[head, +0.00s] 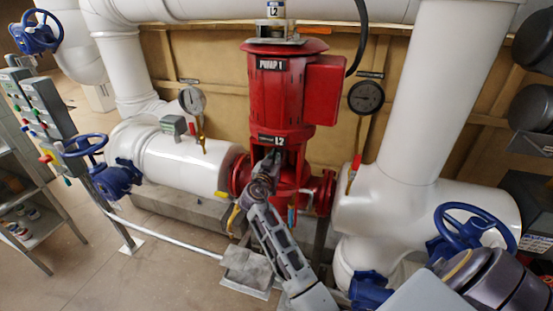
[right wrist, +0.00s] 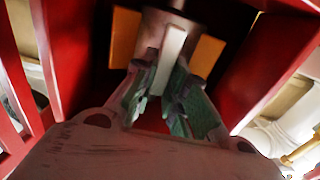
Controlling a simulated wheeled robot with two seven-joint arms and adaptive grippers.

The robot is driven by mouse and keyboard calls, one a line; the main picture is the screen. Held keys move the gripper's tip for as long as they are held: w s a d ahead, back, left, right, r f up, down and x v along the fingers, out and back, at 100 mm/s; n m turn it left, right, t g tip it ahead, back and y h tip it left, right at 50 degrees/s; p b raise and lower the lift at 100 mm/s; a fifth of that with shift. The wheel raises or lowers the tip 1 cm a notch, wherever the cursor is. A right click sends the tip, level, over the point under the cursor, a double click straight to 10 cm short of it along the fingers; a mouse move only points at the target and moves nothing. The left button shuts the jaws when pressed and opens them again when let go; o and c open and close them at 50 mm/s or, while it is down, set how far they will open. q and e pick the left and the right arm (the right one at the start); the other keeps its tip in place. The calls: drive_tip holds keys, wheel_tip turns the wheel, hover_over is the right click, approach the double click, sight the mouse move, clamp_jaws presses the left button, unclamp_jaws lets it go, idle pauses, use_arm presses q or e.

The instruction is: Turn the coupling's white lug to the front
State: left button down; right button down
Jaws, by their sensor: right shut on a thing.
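The red pump (head: 283,90), labelled PUMP 1 and L2, stands in the middle of the head view. My right gripper (head: 270,162) reaches into the opening below its motor. In the right wrist view, the coupling (right wrist: 152,32) is a dark metallic cylinder between red frame walls. Its white lug (right wrist: 173,45) stands upright between the green-padded fingers of my right gripper (right wrist: 162,82), which are shut on it. An orange part (right wrist: 124,38) shows to the left of the lug and another (right wrist: 207,55) to the right. The coupling is hidden in the head view. My left gripper is not in view.
Red frame walls (right wrist: 72,55) stand close on both sides of my right gripper. White pipes (head: 180,160) flank the pump, with blue handwheels (head: 82,146) at left and right. Gauges (head: 366,97) hang behind. Open floor (head: 130,270) lies at the lower left.

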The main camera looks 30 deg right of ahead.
drive_tip(key=c, duration=1.4)
unclamp_jaws()
drive_tip(key=shift+c, duration=0.2)
drive_tip(key=shift+s+a, duration=0.1)
drive_tip(key=shift+a, duration=0.05)
drive_tip(key=v, duration=1.1)
drive_tip(key=shift+s+a, duration=0.25)
